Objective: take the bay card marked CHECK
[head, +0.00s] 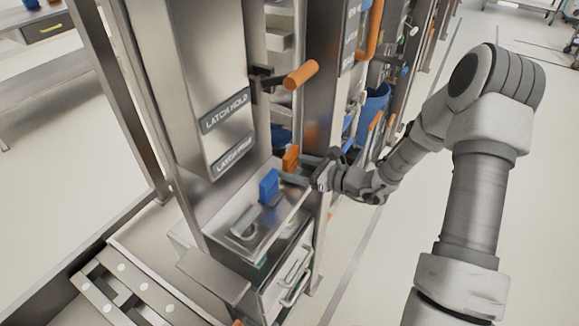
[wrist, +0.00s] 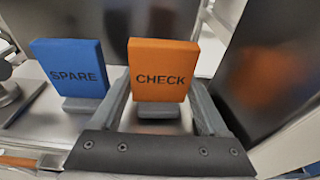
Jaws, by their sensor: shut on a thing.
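The orange bay card marked CHECK (wrist: 164,62) stands upright in the wrist view, with a grey foot (wrist: 158,111) under it. My gripper (wrist: 160,90) has one finger on each side of this card and is shut on it. In the head view the orange card (head: 291,158) is at the back end of a metal shelf, and my gripper (head: 305,168) reaches it from the right. I cannot tell whether the card's foot touches the shelf.
A blue card marked SPARE (wrist: 75,70) stands close on the left, also in the head view (head: 269,187). A grey handle-like part (head: 244,224) lies at the shelf's front. An orange-gripped lever (head: 300,75) juts out above. A dark panel (wrist: 265,75) stands close on the right.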

